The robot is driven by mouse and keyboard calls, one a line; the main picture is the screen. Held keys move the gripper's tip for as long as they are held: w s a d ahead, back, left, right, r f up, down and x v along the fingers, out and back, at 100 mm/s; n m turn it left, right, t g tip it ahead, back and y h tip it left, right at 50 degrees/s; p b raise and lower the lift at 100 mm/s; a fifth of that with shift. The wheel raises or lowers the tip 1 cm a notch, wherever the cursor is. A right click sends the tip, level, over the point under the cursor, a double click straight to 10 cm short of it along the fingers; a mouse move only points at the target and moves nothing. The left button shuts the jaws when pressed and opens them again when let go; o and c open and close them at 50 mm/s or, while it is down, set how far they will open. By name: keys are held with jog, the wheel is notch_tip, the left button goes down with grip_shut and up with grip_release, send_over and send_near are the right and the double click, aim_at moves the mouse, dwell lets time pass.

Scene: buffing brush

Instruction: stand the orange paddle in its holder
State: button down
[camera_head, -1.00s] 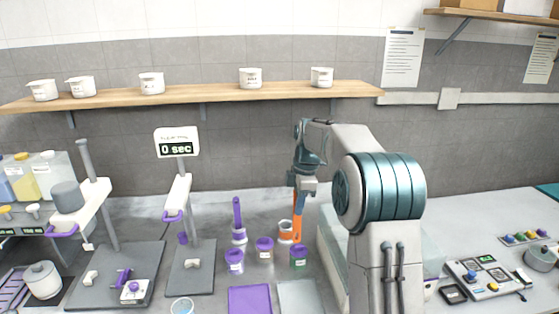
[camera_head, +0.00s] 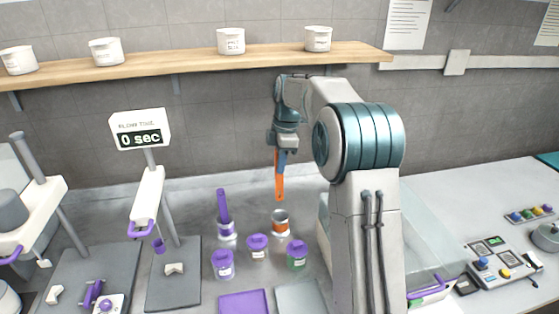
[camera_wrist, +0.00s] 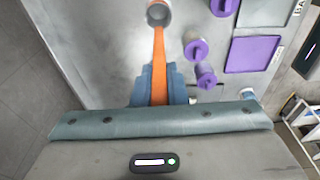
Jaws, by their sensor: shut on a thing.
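The orange paddle (camera_head: 280,186) hangs nearly upright from my gripper (camera_head: 282,154), which is shut on its upper part. Its holder, a pale cup with an orange band (camera_head: 280,226), stands on the bench just below. In the head view a small gap shows between the paddle's lower end and the cup's rim. In the wrist view the paddle (camera_wrist: 159,70) runs from between my fingers (camera_wrist: 158,88) to the near edge of the cup (camera_wrist: 158,14). I cannot tell there whether its tip is over the opening.
A purple paddle stands in a similar cup (camera_head: 227,231) to the left. Purple-lidded jars (camera_head: 222,264) and a green-banded jar (camera_head: 297,256) stand in front. A stand with a timer display (camera_head: 141,132) is further left. A wooden shelf (camera_head: 190,66) runs along the wall behind.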

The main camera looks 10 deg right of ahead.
aim_at(280, 200)
jog(key=shift+f+b, duration=3.7)
jog(key=shift+f, duration=1.9)
jog(key=c, duration=1.4)
grip_release()
jog(key=shift+o, duration=0.2)
jog(key=shift+r, duration=0.1)
notch_tip(280, 200, up, 14)
jog(key=d, duration=0.1)
jog(key=shift+d+f, duration=0.25)
jog(key=shift+d, duration=0.15)
